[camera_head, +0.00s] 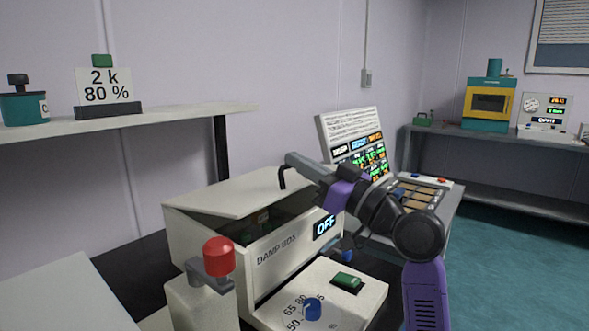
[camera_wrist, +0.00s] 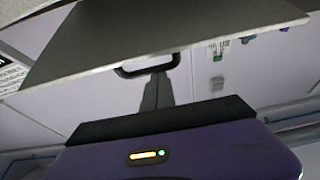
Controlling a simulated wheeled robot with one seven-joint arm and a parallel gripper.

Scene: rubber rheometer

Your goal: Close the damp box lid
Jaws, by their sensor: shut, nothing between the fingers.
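The damp box (camera_head: 280,244) is a cream box with its name on the front and a display reading OFF. Its pale lid (camera_head: 235,192) is partly open, tilted, with a dark gap below it showing the inside. A black handle (camera_head: 283,178) sticks out at the lid's right part. My gripper (camera_head: 290,160) is shut and empty, with its tips close to the handle. In the wrist view, the lid (camera_wrist: 190,30) fills the top, and the shut fingers (camera_wrist: 157,85) reach up to the handle (camera_wrist: 147,68). I cannot tell whether they touch.
A red-knobbed post (camera_head: 218,257) stands at the box's front left. A control panel with a green switch (camera_head: 347,282) and blue dial is in front. A screen unit (camera_head: 355,145) stands behind my arm. A shelf (camera_head: 140,118) holds a teal pot and sign.

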